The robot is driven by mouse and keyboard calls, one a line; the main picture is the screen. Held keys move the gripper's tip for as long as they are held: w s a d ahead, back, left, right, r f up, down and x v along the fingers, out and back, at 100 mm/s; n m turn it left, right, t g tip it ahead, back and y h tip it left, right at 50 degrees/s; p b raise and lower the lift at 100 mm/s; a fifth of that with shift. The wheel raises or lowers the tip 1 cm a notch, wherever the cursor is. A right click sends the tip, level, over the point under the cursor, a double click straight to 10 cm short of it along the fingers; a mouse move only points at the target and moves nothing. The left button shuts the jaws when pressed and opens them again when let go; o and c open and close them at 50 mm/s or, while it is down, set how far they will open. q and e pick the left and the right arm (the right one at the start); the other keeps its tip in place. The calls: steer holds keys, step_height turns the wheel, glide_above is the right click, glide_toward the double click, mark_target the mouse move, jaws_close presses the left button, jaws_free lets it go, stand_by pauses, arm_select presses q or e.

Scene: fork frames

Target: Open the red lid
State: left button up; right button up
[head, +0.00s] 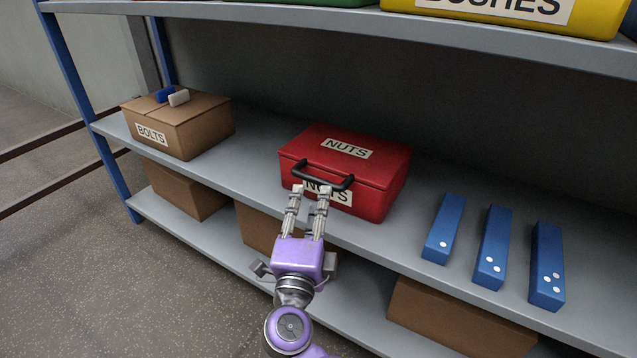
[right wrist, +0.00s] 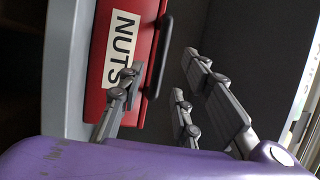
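The red box labelled NUTS (head: 370,203) stands on the middle shelf, and it also shows sideways in the right wrist view (right wrist: 100,100). Its red lid (head: 385,162) is shut, with a black handle (head: 322,179) at the front edge. The handle also shows in the right wrist view (right wrist: 158,60). My right gripper (head: 311,190) is open and empty in front of the box, fingertips close to the handle. In the right wrist view the handle appears between its spread fingers (right wrist: 158,78); I cannot tell whether any finger touches it. My left gripper is out of view.
A cardboard box labelled BOLTS (head: 186,135), with small blue and white blocks on top, stands to the left. Several blue blocks with white dots (head: 494,246) lie to the right. The upper shelf (head: 300,18) holds a yellow bin (head: 600,22) and spans above the red box.

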mark_target(317, 181)
steer(key=b+x, duration=0.1)
steer(key=x, duration=0.6)
steer(key=shift+w+b, duration=0.1)
steer(key=shift+b, duration=0.3)
steer(key=shift+c, duration=0.5)
jaws_close()
